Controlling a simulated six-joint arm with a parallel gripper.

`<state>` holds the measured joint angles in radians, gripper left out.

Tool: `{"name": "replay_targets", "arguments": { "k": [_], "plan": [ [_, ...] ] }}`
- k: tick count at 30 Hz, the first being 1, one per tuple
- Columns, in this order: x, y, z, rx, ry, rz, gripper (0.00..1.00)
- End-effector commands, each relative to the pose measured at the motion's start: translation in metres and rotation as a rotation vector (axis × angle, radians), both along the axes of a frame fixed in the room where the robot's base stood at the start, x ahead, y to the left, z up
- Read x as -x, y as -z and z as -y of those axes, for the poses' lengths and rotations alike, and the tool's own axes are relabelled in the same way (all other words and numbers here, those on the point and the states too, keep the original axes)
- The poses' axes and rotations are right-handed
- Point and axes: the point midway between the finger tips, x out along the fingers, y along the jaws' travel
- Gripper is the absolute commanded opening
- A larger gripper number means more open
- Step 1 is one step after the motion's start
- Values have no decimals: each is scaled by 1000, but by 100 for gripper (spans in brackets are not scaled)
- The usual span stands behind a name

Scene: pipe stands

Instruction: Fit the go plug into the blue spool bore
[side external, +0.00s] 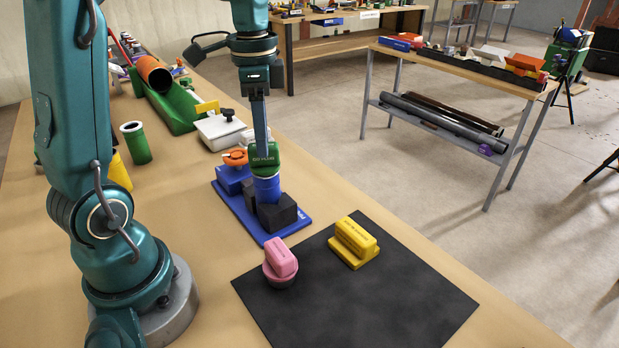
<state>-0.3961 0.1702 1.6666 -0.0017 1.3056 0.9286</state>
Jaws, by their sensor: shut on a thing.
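My gripper (262,148) points straight down and is shut on the green go plug (266,160), which has pale lettering on its handle. The plug is upright, directly over the blue spool (267,188). No gap shows between the plug's underside and the spool's top; I cannot tell how far the plug is in the bore, as the bore is hidden. The spool stands upright between dark blocks (277,214) on a blue fixture plate (291,228). An orange knob (236,157) is on the fixture, left of the plug.
A black mat (360,305) in front carries a pink-handled piece (281,258) and a yellow block-like piece (354,240). A green spool (136,143), a yellow cylinder (119,171) and a white device (220,130) stand left of and behind the fixture. The mat's right part is clear.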

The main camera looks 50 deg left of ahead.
Motion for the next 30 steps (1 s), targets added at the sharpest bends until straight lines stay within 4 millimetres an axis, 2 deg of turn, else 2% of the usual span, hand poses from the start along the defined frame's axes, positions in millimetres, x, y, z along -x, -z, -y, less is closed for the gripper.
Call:
{"name": "replay_targets", "arguments": {
  "k": [10,11,12,13,23,30],
  "plan": [
    [0,7,0,0,0,-1,0],
    [0,7,0,0,0,0,46],
    [0,7,0,0,0,0,61],
    [0,7,0,0,0,0,69],
    [0,6,0,0,0,0,69],
    [-1,-15,0,-2,0,3,69]
  ]
}}
